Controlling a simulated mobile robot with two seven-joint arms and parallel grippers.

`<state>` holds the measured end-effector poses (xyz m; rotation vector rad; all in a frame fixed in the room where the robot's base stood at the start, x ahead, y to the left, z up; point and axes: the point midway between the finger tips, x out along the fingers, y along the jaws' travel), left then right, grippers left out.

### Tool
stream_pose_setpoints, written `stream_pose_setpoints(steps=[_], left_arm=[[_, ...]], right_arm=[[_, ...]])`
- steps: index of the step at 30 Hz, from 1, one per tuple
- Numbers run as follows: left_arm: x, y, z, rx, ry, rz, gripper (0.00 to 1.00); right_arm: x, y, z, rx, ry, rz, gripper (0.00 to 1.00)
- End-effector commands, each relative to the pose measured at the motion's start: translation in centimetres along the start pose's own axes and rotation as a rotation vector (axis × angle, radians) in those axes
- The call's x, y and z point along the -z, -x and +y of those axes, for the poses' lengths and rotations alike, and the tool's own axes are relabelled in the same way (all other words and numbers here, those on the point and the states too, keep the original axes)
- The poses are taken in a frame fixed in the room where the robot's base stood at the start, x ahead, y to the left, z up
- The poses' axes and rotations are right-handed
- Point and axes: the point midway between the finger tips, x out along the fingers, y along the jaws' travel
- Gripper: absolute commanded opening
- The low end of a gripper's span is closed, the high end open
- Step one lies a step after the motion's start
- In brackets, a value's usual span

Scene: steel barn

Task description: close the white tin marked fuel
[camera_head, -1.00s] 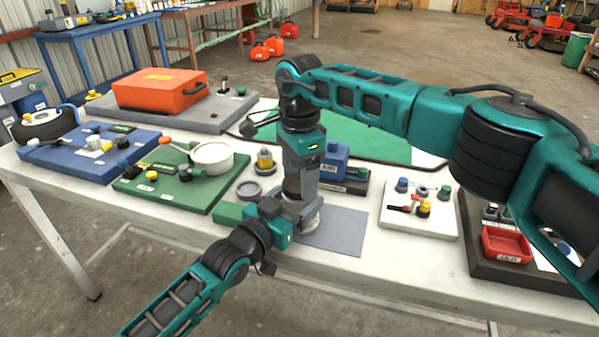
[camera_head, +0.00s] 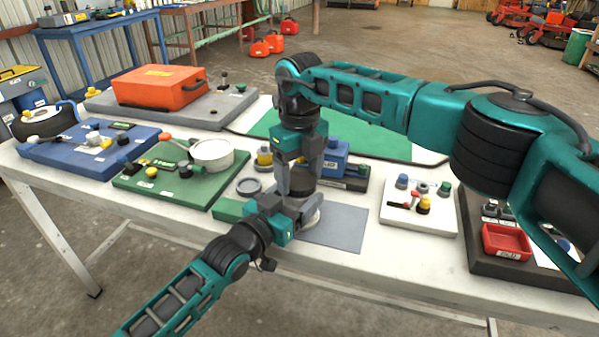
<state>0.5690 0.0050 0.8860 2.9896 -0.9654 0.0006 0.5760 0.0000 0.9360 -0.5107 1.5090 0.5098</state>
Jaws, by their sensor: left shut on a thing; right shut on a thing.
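A white tin (camera_head: 313,218) stands near the table's front edge. Only a slice of its pale lower body shows beside my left gripper; its marking and top are hidden. My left gripper (camera_head: 294,211) comes in low from the front left and is shut on the tin's body. My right gripper (camera_head: 303,183) points straight down over the same spot, just above the left one. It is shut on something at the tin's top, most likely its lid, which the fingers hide. I cannot tell how the lid sits.
A grey mat (camera_head: 335,228) lies right of the tin. A grey round dish (camera_head: 249,187) and a yellow-topped item (camera_head: 264,158) are to its left, near a green board (camera_head: 190,190). A blue box (camera_head: 336,158) stands close behind. A white board (camera_head: 420,222) is farther right.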

Motion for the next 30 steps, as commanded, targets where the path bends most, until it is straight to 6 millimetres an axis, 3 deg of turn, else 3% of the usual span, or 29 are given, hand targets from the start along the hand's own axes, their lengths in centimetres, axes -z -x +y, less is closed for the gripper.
stream_pose_setpoints(steps=[30], left_arm=[[-0.1,0.02,-0.05,0.001,0.0,-0.003,0.0]], right_arm=[[-0.06,0.01,0.06,0.001,-1.972,0.002,0.41]])
